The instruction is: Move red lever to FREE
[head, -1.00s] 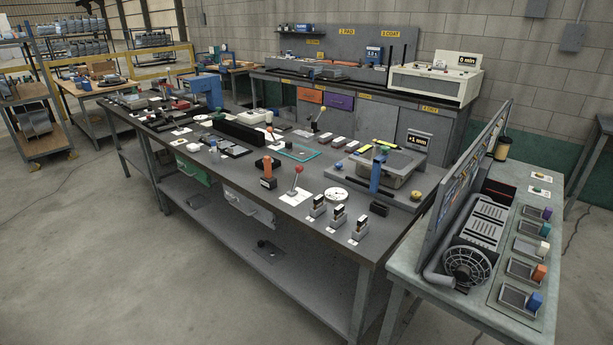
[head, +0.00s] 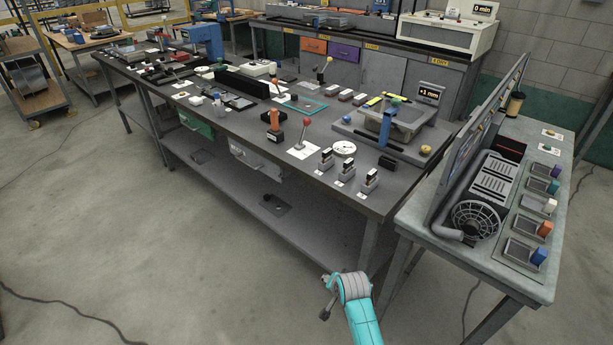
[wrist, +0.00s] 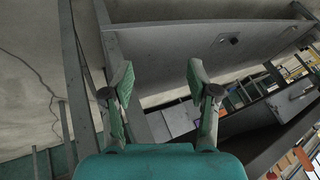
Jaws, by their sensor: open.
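The red lever (head: 306,123) stands on a white plate (head: 303,150) near the front edge of the long grey bench, its red ball knob up and leaning slightly right. Lettering on the plate is too small to read. My gripper (head: 326,298) is low in front of the bench, below the top and well apart from the lever. In the wrist view my gripper (wrist: 160,75) is open, with nothing between its two fingers. The red lever cannot be made out in the wrist view.
An orange-handled device (head: 274,121) stands left of the lever. Several black-topped stamps (head: 345,172) and a round white dial (head: 344,148) stand to its right. A side table (head: 480,235) with a fan unit is at right. The floor in front is clear.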

